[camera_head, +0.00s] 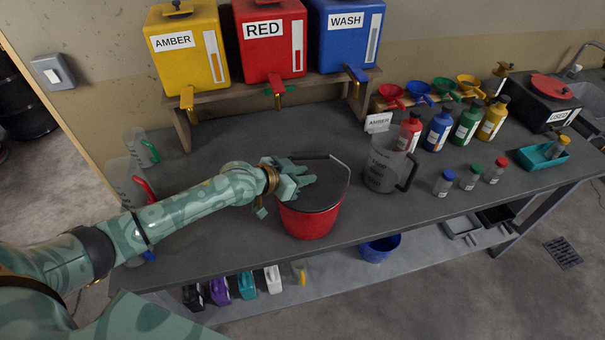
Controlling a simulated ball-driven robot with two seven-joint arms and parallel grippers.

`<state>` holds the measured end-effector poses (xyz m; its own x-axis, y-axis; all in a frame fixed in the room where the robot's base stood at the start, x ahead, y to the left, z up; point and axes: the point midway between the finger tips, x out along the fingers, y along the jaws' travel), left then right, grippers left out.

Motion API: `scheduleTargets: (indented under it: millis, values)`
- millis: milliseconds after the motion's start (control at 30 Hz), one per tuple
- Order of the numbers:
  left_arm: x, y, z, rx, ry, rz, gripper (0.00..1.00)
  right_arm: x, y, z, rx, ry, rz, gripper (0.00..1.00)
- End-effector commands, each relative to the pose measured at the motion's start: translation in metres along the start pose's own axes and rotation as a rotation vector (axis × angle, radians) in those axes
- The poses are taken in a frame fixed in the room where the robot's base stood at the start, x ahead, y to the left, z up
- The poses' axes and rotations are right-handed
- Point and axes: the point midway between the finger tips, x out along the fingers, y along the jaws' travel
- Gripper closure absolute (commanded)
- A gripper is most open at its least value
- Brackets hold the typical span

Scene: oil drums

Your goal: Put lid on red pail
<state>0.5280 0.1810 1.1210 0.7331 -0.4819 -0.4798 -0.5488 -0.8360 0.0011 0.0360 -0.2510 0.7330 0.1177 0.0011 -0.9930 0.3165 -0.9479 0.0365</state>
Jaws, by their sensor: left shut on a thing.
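The red pail (308,222) stands upright on the grey bench near its front edge, with a thin wire handle arching at its back right. A dark grey round lid (325,190) lies over the mouth of the pail. Whether it touches the rim all round cannot be told. My left gripper (304,181) reaches in from the left and is shut on the lid at its left part, hiding that part of the lid and rim. My right gripper is not in view.
A clear jug (383,170) stands close right of the pail. Small jars (444,183) and coloured bottles (437,131) are farther right. Amber, red and blue tanks (270,45) sit on a wooden rack behind. Bench left of the rack holds clear jugs (140,150); a blue bucket (380,249) is below.

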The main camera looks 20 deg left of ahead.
Motion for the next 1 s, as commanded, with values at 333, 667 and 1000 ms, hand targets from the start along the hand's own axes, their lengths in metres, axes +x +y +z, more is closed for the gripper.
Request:
scheduleTargets:
  millis: [333, 667, 1000]
  values:
    - [0.001, 0.000, 0.001, 0.000, 0.001, 0.000, 1.00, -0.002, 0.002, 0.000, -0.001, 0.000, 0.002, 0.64]
    - [0.001, 0.000, 0.001, 0.000, 0.000, 0.000, 0.50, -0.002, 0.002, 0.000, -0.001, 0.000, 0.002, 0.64]
    - [-0.039, -0.001, 0.001, 0.003, -0.002, -0.002, 0.50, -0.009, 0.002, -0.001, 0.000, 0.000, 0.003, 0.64]
